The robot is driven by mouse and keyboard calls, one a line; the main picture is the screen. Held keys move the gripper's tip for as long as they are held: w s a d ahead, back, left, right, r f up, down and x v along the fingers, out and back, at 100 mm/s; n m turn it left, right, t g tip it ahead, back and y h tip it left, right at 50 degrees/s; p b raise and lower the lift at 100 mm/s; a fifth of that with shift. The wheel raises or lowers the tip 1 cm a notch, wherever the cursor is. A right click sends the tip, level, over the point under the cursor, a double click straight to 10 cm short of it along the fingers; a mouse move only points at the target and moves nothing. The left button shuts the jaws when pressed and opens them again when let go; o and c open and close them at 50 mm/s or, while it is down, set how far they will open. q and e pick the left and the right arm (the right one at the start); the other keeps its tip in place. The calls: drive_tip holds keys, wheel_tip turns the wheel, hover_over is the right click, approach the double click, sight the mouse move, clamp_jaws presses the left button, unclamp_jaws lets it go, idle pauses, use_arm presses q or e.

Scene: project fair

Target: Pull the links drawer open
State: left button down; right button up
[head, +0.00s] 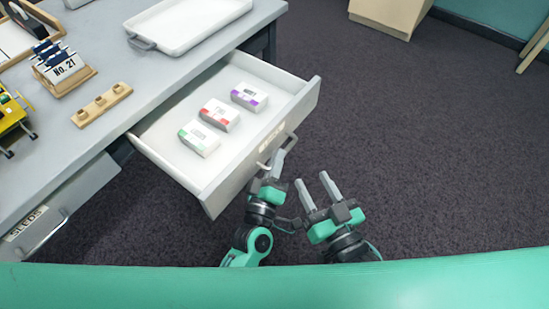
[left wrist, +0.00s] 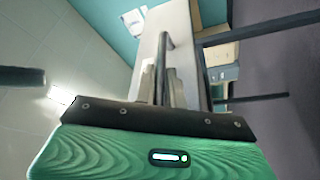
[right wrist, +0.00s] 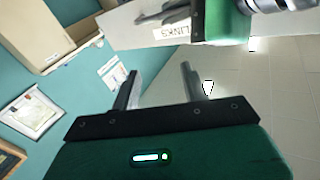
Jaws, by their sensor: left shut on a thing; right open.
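The links drawer (head: 232,183) is pulled well out from under the grey table, with its inside showing. Its LINKS label shows on the white front in the right wrist view (right wrist: 172,32). Three small white boxes lie inside, with green (head: 199,138), red (head: 220,115) and purple (head: 249,96) bands. My left gripper (head: 276,160) is shut on the drawer's bar handle (head: 291,141); the handle also shows between its fingers in the left wrist view (left wrist: 163,62). My right gripper (head: 314,181) is open and empty, to the right of the left gripper and apart from the drawer.
A seeds drawer (head: 75,199) is at the lower left under the table. Dark carpet (head: 430,150) to the right is clear.

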use_arm(q)
drive_tip(key=c, duration=1.8)
unclamp_jaws()
drive_tip(key=shift+o, duration=0.2)
use_arm(e)
drive_tip(key=shift+r, duration=0.1)
use_arm(q)
drive_tip(key=shift+s+a, duration=0.1)
drive_tip(key=shift+s, duration=0.15)
drive_tip(key=p+v, duration=0.1)
drive_tip(key=v, duration=1.2)
drive_tip(key=shift+s, duration=0.15)
use_arm(e)
wheel_tip(320, 180, down, 5)
drive_tip(key=s+a+g, duration=0.1)
drive_tip(key=s+g, duration=0.1)
drive_tip(key=g, duration=0.1)
drive_tip(key=shift+s, duration=0.4)
drive_tip(key=shift+a, duration=0.1)
use_arm(q)
drive_tip(key=shift+f, duration=0.1)
use_arm(e)
drive_tip(key=shift+s, duration=0.1)
